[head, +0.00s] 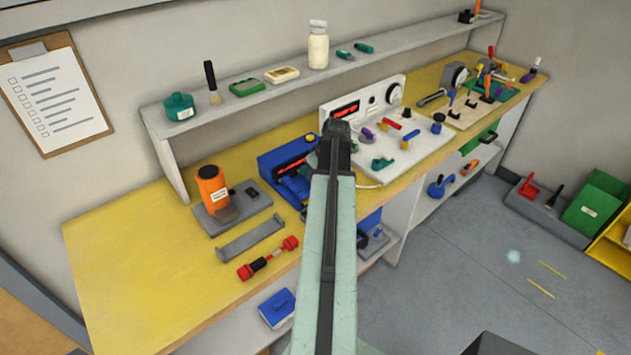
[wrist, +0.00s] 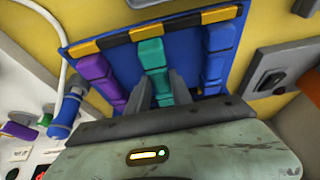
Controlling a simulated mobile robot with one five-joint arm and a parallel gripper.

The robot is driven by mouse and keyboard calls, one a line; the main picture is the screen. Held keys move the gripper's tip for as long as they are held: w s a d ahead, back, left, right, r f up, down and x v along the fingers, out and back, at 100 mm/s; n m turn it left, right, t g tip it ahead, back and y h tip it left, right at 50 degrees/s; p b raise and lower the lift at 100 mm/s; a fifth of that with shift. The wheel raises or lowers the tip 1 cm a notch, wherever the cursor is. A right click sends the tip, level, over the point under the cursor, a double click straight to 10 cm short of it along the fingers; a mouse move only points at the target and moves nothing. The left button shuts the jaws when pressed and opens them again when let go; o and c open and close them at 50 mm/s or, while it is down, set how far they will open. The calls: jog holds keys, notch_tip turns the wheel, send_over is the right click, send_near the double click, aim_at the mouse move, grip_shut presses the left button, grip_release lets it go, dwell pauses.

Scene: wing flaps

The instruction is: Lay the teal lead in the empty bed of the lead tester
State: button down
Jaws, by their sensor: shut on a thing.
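The lead tester is a blue panel with a black-and-yellow striped edge (wrist: 192,19) in the wrist view. In the head view, the blue tester (head: 272,168) stands on the yellow bench, partly hidden by my arm. A purple lead (wrist: 97,74) lies on its left side and a blue lead (wrist: 220,50) on its right. The teal lead (wrist: 151,58) lies lengthwise between them, in line with the middle bed. My gripper (wrist: 160,90) is shut on the teal lead near its lower part. I cannot tell whether the lead touches the bed floor.
A grey block (wrist: 270,78) is close on the right. In the head view, an orange canister (head: 212,189) and a red-and-black lead (head: 268,258) are on the bench.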

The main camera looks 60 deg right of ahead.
jog(key=shift+f, duration=0.35)
jog(key=c, duration=1.1)
grip_release()
jog(key=shift+c, duration=0.2)
jog(key=shift+r+p, duration=0.55)
jog(key=shift+p, duration=0.05)
jog(key=p+v, duration=1)
jog(key=v, duration=0.1)
jog(key=shift+r, duration=0.2)
jog(key=shift+s+a, duration=0.1)
